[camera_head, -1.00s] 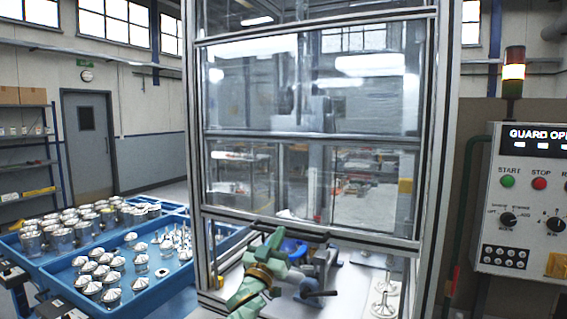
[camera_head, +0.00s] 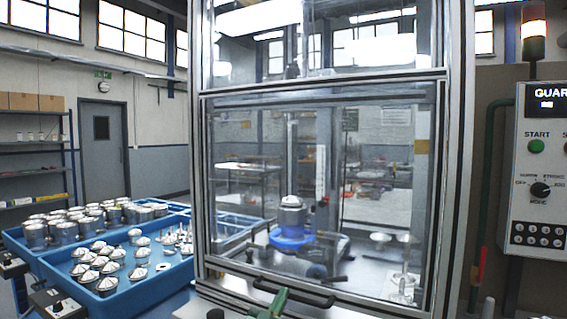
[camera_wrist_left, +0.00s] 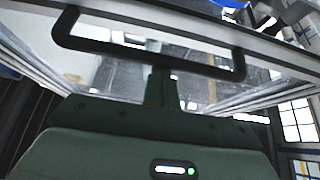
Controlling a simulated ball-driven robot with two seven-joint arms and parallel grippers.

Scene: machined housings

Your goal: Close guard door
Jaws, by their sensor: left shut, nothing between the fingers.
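The guard door (camera_head: 375,180) is a clear panel in a metal frame on the front of the machine enclosure. It is low, with its bottom rail close to the enclosure's front sill; I cannot tell if it is fully seated. A black bar handle (camera_head: 293,292) is on the bottom rail, and it also shows in the left wrist view (camera_wrist_left: 150,62). My green left gripper (camera_head: 279,298) is shut and empty, with its fingertips at the handle's middle. I cannot tell whether they touch it. My right gripper is out of view.
Behind the door are a blue fixture (camera_head: 290,238) holding a metal part and small metal discs. A blue tray (camera_head: 150,283) with several metal parts stands on the left. A control panel (camera_head: 540,170) with a lamp tower (camera_head: 533,40) is on the right.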

